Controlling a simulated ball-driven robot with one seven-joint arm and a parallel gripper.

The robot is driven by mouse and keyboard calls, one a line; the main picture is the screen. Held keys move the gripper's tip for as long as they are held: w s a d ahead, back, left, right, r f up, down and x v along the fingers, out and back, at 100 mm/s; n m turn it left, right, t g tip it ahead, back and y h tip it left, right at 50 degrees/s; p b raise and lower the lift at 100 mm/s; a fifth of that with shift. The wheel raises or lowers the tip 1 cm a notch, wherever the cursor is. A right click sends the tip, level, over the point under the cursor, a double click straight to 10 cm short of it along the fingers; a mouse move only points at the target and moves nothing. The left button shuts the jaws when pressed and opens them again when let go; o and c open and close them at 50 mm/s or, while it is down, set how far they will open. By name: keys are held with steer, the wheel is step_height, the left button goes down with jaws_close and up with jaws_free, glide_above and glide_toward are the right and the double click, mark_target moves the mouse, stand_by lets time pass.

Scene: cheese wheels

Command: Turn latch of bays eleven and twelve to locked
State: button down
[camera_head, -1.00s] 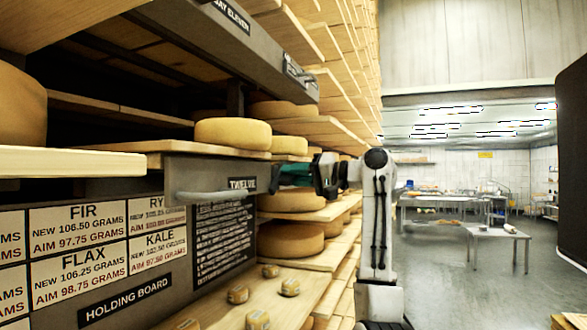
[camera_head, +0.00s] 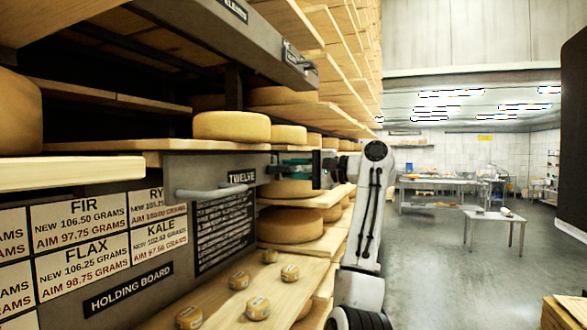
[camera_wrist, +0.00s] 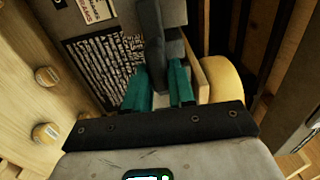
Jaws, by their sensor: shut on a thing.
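The grey bay twelve flap (camera_head: 215,172), with a pale bar handle and a TWELVE label, is at centre left in the head view. My gripper (camera_head: 277,169) is at its right end, teal fingers pointing left.
Cheese wheels (camera_head: 232,126) rest on the wooden shelf (camera_head: 110,145) between the flaps. Small cheeses (camera_head: 258,308) lie on a lower board. The holding board (camera_head: 95,250) is at left. Open floor (camera_head: 440,270) and steel tables (camera_head: 495,216) are at right.

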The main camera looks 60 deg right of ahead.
steer(key=shift+d, duration=0.1)
stand_by(0.3)
steer(key=c, duration=1)
jaws_free()
steer(key=shift+c, duration=0.2)
steer(key=s+b, duration=0.4)
steer(key=s, duration=0.6)
steer(key=shift+s+d, duration=0.4)
steer(key=shift+f, duration=0.1)
